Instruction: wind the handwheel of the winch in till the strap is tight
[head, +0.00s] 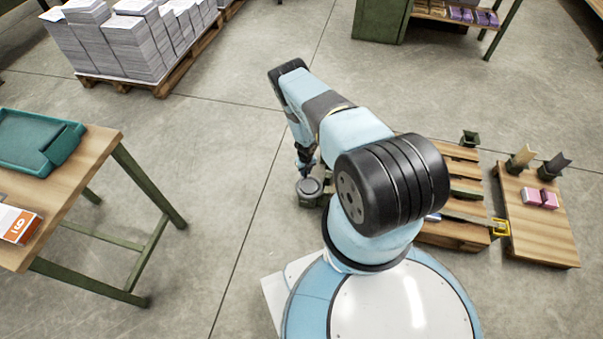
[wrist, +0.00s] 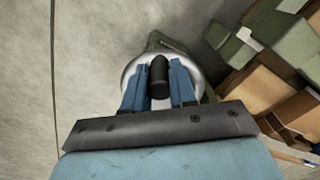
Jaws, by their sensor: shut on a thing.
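The winch (head: 309,199) is low beside the pallet, partly hidden by my arm. Its handwheel (head: 310,186) is a round grey disc on top. In the wrist view the handwheel (wrist: 138,66) lies under my fingers, with an upright black grip knob (wrist: 159,80). My gripper (wrist: 159,68) has its two blue fingers on either side of the knob, shut on it. In the head view my gripper (head: 305,160) reaches down to the wheel.
A wooden pallet (head: 455,236) stands right of the winch. A low board (head: 541,238) with pink blocks lies further right. A workbench (head: 97,148) with a teal tray is at left. Paper stacks (head: 134,48) stand on a pallet behind. The floor left of the winch is clear.

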